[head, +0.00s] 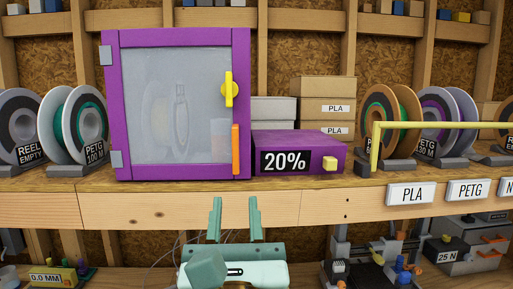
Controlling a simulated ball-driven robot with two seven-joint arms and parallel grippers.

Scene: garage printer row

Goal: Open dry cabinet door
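The dry cabinet (179,105) is a purple box with a frosted clear door (165,100), standing on the wooden shelf at the left. The door looks closed, with grey hinges on its left edge. A yellow latch (229,89) sits on the right door edge, and an orange upright handle (236,149) is below it. Dim shapes show behind the door. My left gripper (235,218) is below and in front of the cabinet, at the height of the shelf's front edge. Its two green fingers point up, apart and empty. My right gripper is not in view.
A purple box reading 20% (299,152) stands right of the cabinet. Filament spools (82,125) stand to the left and more to the right. A yellow rail (440,125) runs across the right. The shelf edge (150,208) lies behind my gripper.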

